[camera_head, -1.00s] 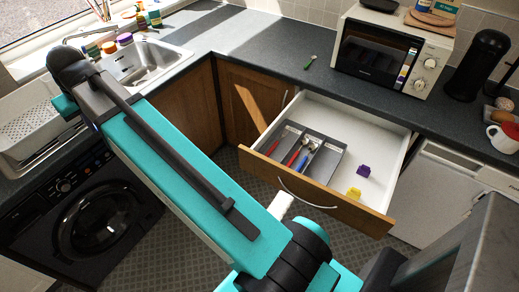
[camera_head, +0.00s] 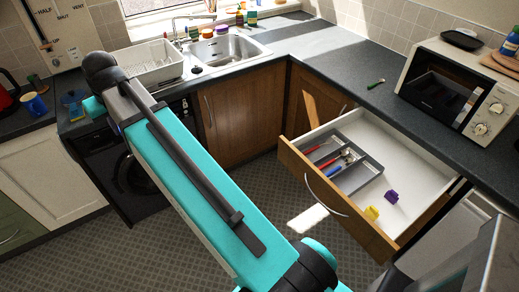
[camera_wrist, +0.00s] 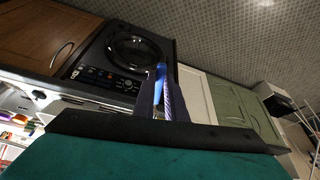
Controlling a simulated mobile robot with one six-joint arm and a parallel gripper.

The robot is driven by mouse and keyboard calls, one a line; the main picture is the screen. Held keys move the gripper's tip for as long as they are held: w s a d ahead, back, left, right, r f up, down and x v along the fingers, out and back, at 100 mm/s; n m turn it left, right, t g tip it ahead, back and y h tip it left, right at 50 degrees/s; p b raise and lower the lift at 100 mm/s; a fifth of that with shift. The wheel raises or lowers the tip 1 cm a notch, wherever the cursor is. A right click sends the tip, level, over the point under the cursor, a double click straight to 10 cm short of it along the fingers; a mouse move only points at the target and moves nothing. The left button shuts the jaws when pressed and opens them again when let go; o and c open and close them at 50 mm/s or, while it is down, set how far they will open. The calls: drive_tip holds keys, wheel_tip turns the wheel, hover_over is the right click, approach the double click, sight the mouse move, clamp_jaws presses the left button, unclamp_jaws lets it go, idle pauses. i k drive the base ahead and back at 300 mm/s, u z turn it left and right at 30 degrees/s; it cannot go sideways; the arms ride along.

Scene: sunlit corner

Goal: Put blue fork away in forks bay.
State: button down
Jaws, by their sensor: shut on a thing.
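In the wrist view my gripper (camera_wrist: 163,98) is shut on the blue fork (camera_wrist: 160,76), of which only a narrow blue part shows between the fingers. Its tines cannot be made out. In the head view my arm crosses the picture, and the fingers are not clearly seen. The open drawer (camera_head: 425,165) stands to the right of my arm. A grey divided tray (camera_head: 366,181) lies in its left part, with red, blue and metal utensils in some bays. Which bay is for forks cannot be told.
A purple block (camera_head: 391,197) and a yellow block (camera_head: 372,212) lie in the drawer beside the tray. A green-handled utensil (camera_head: 376,84) lies on the worktop near the microwave oven (camera_head: 458,92). The sink (camera_head: 228,48) and dish rack (camera_head: 150,68) are behind my arm. A blue mug (camera_head: 35,103) stands at left.

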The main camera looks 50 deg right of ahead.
sight(325, 152)
drive_tip(key=u, duration=0.55)
drive_tip(key=k, duration=1.35)
drive_tip(key=i, duration=0.9)
drive_tip(key=u, duration=0.05)
